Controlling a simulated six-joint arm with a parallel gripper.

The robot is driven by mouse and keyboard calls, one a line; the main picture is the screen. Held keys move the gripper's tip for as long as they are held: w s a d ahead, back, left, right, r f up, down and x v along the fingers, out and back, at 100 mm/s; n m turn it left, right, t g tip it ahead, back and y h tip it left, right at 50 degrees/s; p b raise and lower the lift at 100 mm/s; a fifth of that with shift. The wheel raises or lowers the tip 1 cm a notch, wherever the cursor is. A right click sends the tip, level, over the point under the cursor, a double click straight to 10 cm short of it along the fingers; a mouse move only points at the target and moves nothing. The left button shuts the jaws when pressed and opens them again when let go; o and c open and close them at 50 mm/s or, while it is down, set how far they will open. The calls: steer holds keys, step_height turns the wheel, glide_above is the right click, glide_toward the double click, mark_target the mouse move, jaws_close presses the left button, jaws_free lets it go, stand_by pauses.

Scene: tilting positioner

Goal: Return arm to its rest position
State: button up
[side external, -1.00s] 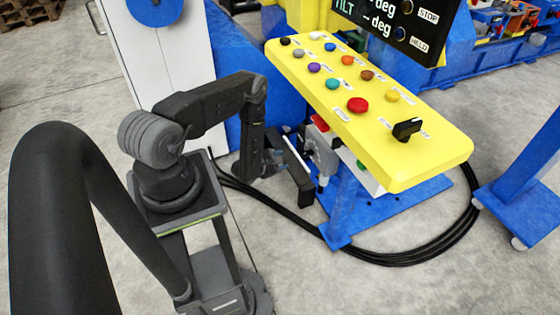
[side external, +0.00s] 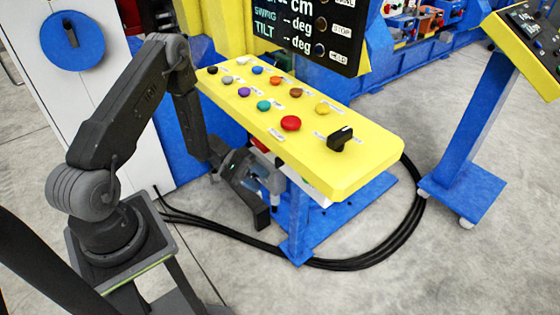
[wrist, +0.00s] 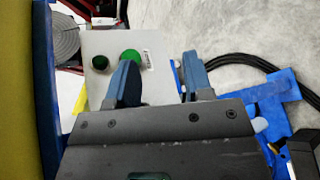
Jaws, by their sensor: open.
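My gripper (side external: 257,198) hangs low at the end of my arm, beside and below the left edge of the yellow button panel (side external: 365,165). In the wrist view its two fingers (wrist: 159,70) stand apart, with no object held between them. A light grey box face (wrist: 155,65) with a green button (wrist: 130,55) lies beyond the fingers, partly hidden by the left one. In the side view my upper arm slopes steeply up from its base and the forearm drops down to the gripper.
The panel carries a red button (side external: 290,123), a black selector knob (side external: 340,138) and several smaller coloured buttons. A dark display (side external: 315,30) stands behind it. Black cables (side external: 375,258) curve over the floor. A blue stand (side external: 462,140) is at the right.

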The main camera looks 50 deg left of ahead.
steer(key=s+d+r+m+g+y, duration=0.1)
steer(key=s+r+m+g+y, duration=0.2)
steer(key=s+r+m+g, duration=0.35)
steer(key=s+d+r+m+g+y, duration=0.1)
steer(key=s+r+m+g+y, duration=0.25)
steer(key=s+m, duration=0.55)
steer(key=s+d+r+n+t+y, duration=0.1)
steer(key=d+r+n+t+y, duration=0.2)
steer(key=r, duration=0.8)
steer(key=s+d+r+n+t+y, duration=0.1)
steer(key=d+r+n+t+y, duration=0.2)
steer(key=r, duration=0.9)
steer(key=d+t, duration=0.2)
steer(key=t, duration=0.2)
steer(key=shift+d+r, duration=0.3)
